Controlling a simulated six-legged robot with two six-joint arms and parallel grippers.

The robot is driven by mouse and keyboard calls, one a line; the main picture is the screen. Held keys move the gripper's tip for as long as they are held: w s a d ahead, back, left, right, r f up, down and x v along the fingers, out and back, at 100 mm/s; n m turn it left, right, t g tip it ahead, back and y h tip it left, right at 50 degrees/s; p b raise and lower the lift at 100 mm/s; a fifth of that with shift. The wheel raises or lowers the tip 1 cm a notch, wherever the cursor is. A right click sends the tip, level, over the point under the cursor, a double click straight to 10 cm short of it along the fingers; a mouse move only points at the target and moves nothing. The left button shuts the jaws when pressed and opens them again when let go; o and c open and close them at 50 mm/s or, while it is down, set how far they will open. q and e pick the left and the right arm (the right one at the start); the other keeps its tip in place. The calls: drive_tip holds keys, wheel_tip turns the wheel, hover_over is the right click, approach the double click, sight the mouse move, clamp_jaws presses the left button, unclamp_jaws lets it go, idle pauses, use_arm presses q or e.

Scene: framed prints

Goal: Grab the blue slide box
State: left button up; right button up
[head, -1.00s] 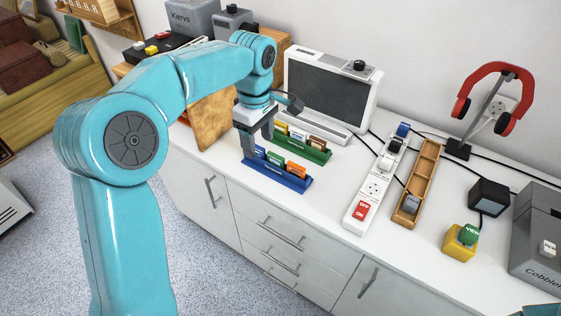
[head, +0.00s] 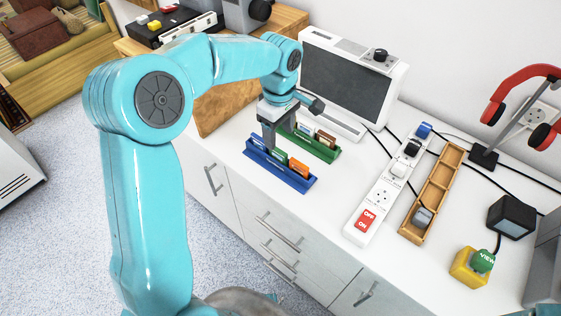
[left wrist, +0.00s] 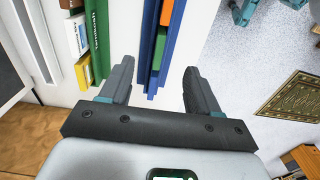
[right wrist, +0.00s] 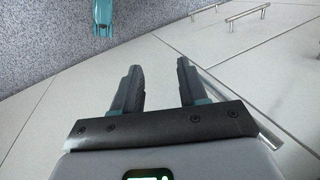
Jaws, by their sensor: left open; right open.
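A long blue rack (head: 283,176) stands on the white counter and holds small upright boxes, among them a green one (head: 280,155) and an orange one (head: 299,167). A blue slide box (left wrist: 155,76) seems to sit at the rack's near end in the left wrist view, hard to tell from the rack. In the head view it is partly hidden by my left gripper (head: 268,140). This gripper is open, pointing down over the rack's left end. In the left wrist view (left wrist: 158,72) the rack's end shows between its fingertips. My right gripper (right wrist: 158,67) is open and empty, facing cabinet fronts.
A green rack (head: 318,147) with white, yellow and brown boxes runs close behind the blue one. A grey-screened device (head: 350,80) stands behind it. A power strip (head: 385,190) and wooden tray (head: 436,195) lie to the right. Bare counter separates the racks from the strip.

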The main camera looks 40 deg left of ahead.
sight(278, 150)
use_arm(q)
drive_tip(key=f, duration=0.9)
drive_tip(key=shift+a+f, duration=0.2)
drive_tip(key=shift+r, duration=0.1)
clamp_jaws()
